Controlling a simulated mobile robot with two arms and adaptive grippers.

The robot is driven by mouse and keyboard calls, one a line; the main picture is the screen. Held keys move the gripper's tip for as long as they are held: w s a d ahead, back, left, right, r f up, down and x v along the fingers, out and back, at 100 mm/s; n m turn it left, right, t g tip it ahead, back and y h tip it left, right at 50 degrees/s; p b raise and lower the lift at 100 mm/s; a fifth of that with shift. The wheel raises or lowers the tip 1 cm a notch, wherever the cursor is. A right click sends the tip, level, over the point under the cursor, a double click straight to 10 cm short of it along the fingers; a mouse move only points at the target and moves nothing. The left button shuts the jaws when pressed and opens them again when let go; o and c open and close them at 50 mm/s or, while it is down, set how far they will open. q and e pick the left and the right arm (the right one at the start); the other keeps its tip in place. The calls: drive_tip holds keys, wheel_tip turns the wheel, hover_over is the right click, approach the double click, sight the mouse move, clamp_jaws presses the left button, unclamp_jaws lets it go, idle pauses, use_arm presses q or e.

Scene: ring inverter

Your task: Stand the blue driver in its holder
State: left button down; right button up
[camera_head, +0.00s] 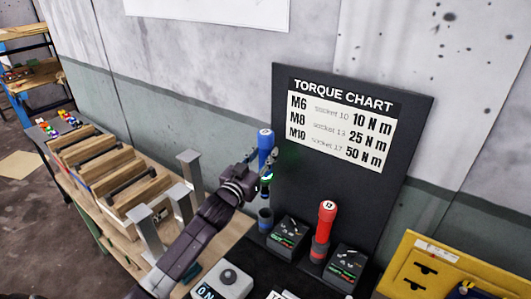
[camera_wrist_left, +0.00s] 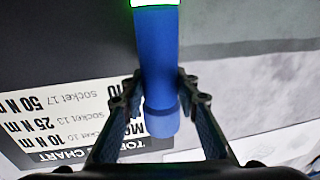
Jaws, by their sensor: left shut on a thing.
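The blue driver (camera_head: 265,140) is upright in the head view, with a green glow around its lower part. My left gripper (camera_head: 268,163) is shut on its blue body, with one finger on each side. In the left wrist view the blue driver (camera_wrist_left: 158,60) runs between the two fingers, with a lit green band at the top edge. A dark round holder cup (camera_head: 265,219) stands right below the driver. The driver's lower end is close over the cup; I cannot tell whether it reaches inside. My right gripper is not in view.
A red driver (camera_head: 325,222) stands upright in its holder to the right. Two dark boxes (camera_head: 288,238) (camera_head: 346,266) stand near it. The torque chart board (camera_head: 350,130) rises close behind. Grey metal posts (camera_head: 190,168) and wooden crates (camera_head: 110,170) lie left; a yellow case (camera_head: 440,270) sits right.

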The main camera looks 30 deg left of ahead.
sight(266, 187)
use_arm(q)
drive_tip(key=shift+r, duration=0.3)
drive_tip(key=shift+w+f, duration=0.1)
wheel_tip(266, 187, down, 4)
drive_tip(key=b, duration=0.2)
drive_tip(key=shift+w+d+b, duration=0.1)
drive_tip(key=shift+w+b, duration=0.05)
drive_tip(key=shift+b, duration=0.2)
drive_tip(key=shift+f+b, duration=0.3)
wheel_tip(266, 187, down, 10)
drive_tip(key=b, duration=0.6)
drive_tip(key=shift+r+b, duration=0.1)
drive_tip(key=shift+b, duration=0.25)
drive_tip(key=shift+f+b, duration=0.7)
drive_tip(key=shift+f, duration=0.4)
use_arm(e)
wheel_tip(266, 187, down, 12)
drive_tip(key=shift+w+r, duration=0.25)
use_arm(q)
drive_tip(key=shift+f, duration=0.25)
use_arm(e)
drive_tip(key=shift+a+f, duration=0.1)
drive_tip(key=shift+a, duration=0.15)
